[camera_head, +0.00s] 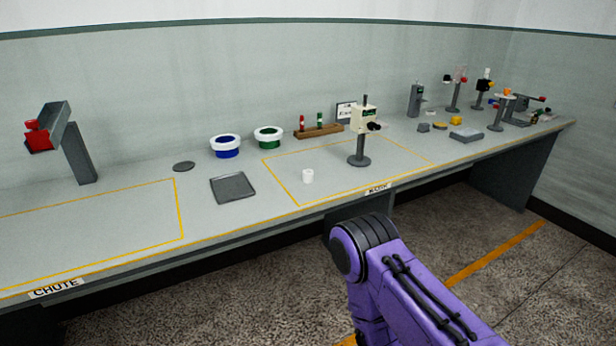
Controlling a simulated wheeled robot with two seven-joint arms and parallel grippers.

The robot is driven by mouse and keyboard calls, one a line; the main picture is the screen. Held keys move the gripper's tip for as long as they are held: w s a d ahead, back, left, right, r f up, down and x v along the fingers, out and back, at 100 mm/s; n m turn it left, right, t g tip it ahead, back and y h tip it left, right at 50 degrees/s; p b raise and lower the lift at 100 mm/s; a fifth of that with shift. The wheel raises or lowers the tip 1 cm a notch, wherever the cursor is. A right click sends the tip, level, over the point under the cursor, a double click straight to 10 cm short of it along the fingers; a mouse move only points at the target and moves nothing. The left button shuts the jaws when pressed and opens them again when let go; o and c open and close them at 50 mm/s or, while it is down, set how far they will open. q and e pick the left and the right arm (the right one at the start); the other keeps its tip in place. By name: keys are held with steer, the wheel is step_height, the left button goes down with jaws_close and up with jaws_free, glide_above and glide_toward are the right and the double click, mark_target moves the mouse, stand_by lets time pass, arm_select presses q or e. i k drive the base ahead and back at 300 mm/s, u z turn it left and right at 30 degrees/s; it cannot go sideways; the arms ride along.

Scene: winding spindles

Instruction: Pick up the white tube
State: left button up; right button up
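My other arm does not show, and neither gripper is in view.
A dark square tray (233,188) lies left of the tube. A grey stand with a cream head (361,122) stands to its right. A grey chute with a red part (39,136) stands far left.

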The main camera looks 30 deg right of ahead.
mark_target(307, 175)
steer(key=u, duration=1.75)
steer(key=i, duration=1.1)
steer(key=z, duration=4)
